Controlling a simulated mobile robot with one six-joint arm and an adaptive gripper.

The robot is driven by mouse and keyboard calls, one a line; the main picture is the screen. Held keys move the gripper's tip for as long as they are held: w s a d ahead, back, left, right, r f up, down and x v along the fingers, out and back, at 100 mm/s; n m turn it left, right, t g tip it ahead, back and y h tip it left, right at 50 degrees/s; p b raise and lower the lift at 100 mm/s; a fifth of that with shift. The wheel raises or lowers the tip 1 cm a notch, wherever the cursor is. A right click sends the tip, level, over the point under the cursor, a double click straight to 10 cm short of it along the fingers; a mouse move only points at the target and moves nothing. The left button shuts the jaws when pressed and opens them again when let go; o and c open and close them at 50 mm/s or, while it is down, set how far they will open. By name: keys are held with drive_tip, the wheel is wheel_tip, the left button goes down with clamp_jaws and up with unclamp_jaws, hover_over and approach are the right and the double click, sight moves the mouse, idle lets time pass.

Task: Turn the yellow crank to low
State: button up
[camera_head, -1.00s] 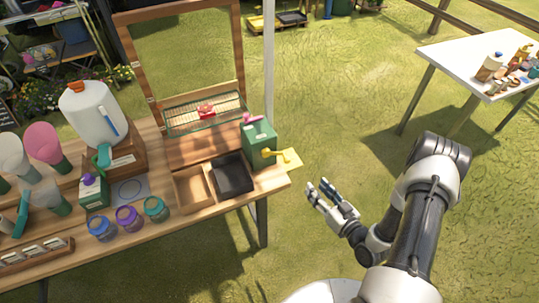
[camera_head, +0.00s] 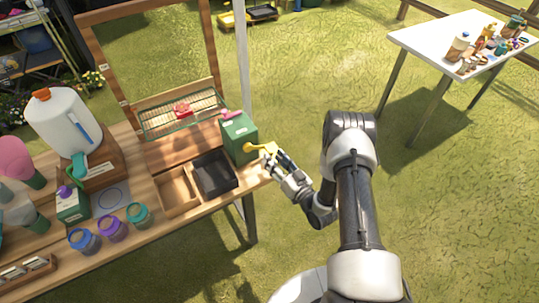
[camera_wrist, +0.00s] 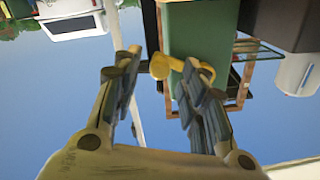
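The yellow crank (camera_head: 256,148) sticks out from the right side of the green box (camera_head: 238,137) at the right end of the wooden table. My gripper (camera_head: 272,158) is at the crank's outer end, and its fingers hide part of it. In the wrist view my gripper (camera_wrist: 165,75) is open, with fingers spread. The yellow crank (camera_wrist: 160,66) shows between them, close to the right finger; whether they touch I cannot tell. The green box (camera_wrist: 200,35) is behind it. The markings for the crank's settings are not readable.
A black tray (camera_head: 231,184) and a wooden tray (camera_head: 187,206) sit in front of the green box. Jars, a large white jug (camera_head: 62,125) and a wire basket (camera_head: 150,122) are further left. Grass lies open to the right, towards a white table (camera_head: 430,43).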

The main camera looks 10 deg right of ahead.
sight(271, 155)
drive_tip(key=shift+x, duration=1.95)
drive_tip(key=shift+c, duration=0.3)
clamp_jaws()
